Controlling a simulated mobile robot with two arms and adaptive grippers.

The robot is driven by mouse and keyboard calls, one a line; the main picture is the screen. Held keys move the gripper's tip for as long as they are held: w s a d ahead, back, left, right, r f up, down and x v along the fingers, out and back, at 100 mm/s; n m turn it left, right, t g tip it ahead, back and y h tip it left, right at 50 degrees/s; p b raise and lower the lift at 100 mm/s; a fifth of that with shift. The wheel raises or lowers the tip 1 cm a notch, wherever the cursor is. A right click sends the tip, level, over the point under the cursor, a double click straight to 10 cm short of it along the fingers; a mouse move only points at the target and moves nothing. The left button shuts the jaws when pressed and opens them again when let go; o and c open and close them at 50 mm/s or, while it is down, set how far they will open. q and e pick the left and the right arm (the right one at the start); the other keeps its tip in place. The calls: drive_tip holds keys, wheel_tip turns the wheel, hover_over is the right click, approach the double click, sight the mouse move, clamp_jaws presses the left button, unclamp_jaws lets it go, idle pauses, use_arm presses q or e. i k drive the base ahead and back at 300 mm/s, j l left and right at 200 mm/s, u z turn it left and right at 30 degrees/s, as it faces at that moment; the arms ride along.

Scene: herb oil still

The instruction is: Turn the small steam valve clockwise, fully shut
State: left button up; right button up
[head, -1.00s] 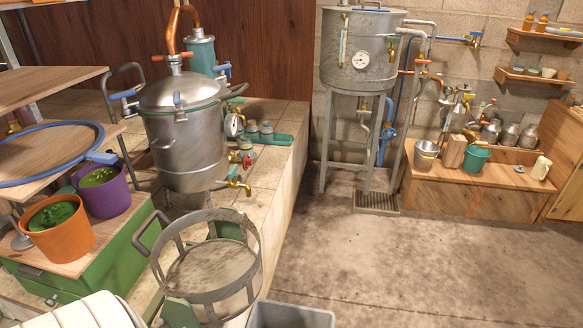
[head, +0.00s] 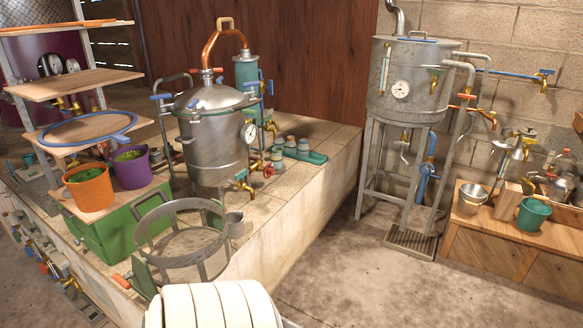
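The steel still pot (head: 212,150) with a domed lid stands on the tiled bench left of centre in the head view. A small red-handled valve (head: 266,168) sits low on its right side, above a brass tap (head: 243,182). Neither of my grippers is in view, and nothing touches the valves.
A metal ring stand (head: 160,214) is in front of the pot. A pale ribbed object (head: 215,308) fills the bottom centre. Orange (head: 88,190) and purple (head: 132,172) buckets stand left. A tall grey tank (head: 412,75) stands right. Concrete floor (head: 340,285) is clear in front.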

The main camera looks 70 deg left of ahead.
sight(267, 170)
drive_tip(key=i+u, duration=0.45)
drive_tip(key=i+l+u, duration=0.3)
drive_tip(key=i+u, duration=0.2)
drive_tip(key=i, duration=0.1)
